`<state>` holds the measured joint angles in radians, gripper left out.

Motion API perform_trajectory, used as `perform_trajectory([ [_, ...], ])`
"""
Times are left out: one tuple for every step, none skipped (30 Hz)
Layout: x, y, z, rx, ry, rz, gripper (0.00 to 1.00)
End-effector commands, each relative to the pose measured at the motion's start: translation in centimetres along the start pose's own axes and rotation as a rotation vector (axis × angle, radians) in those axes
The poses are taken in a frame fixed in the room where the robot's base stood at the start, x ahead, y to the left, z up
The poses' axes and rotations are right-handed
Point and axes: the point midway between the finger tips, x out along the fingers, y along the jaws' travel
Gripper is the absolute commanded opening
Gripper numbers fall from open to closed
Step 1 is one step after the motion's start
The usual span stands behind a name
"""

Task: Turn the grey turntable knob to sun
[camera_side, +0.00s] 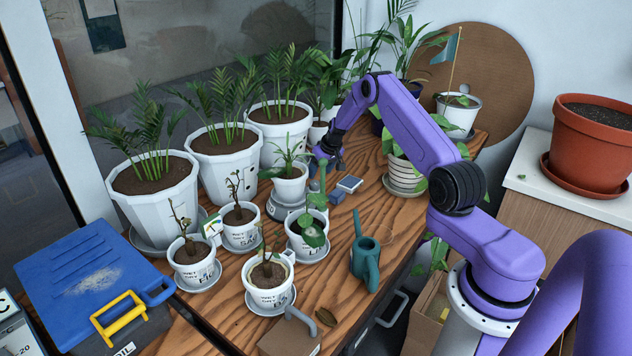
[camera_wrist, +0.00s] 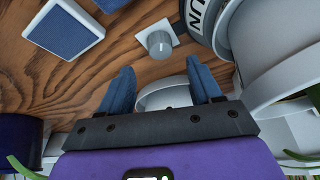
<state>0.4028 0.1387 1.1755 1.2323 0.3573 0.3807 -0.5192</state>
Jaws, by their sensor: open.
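The grey knob (camera_wrist: 160,43) sits on a pale square plate beside the turntable, with a light line across its top. The turntable (camera_side: 278,209) carries a white pot with a small palm (camera_side: 290,188). Its dark-lettered band (camera_wrist: 201,14) shows in the wrist view with the letters "UN"; the rest of the word is cut off. My gripper (camera_wrist: 164,80) is open and empty, its two blue fingers apart, with the knob beyond the fingertips and not between them. In the side view my gripper (camera_side: 328,156) is above the table just behind the turntable; I cannot make out the knob there.
Blue pale-edged blocks (camera_wrist: 64,27) lie left of the knob in the wrist view. Large white palm pots (camera_side: 226,165) stand behind and left of the turntable, smaller pots (camera_side: 307,240) in front. A green watering can (camera_side: 366,262) is at the front right. Wood (camera_side: 388,222) is bare right of centre.

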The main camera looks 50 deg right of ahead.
Motion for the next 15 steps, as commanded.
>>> perform_trajectory([
  [0.9,-0.1,0.1,-0.001,-0.003,-0.001,0.64],
  [1.3,-0.1,0.1,-0.002,-0.001,0.000,0.64],
  [1.9,0.0,0.1,-0.002,-0.002,0.000,0.64],
  [2.3,0.0,0.1,-0.001,-0.002,0.000,0.64],
  [2.7,0.0,0.1,-0.001,-0.002,0.000,0.64],
  [3.2,0.0,0.1,-0.001,-0.002,0.000,0.64],
  [3.6,0.0,0.1,-0.001,-0.001,0.000,0.64],
  [4.0,0.0,0.1,-0.001,-0.001,0.000,0.64],
  [4.3,0.0,0.1,-0.001,0.000,0.000,0.64],
  [4.6,0.0,0.0,-0.001,0.000,0.000,0.64],
  [4.9,0.0,0.1,0.000,-0.001,0.000,0.64],
  [5.2,0.0,0.0,-0.001,0.000,0.000,0.64],
  [5.5,0.0,0.1,-0.001,-0.002,0.000,0.64],
  [5.6,0.0,0.0,-0.001,-0.001,0.000,0.64],
  [5.8,0.0,0.0,-0.001,-0.001,0.000,0.64],
])
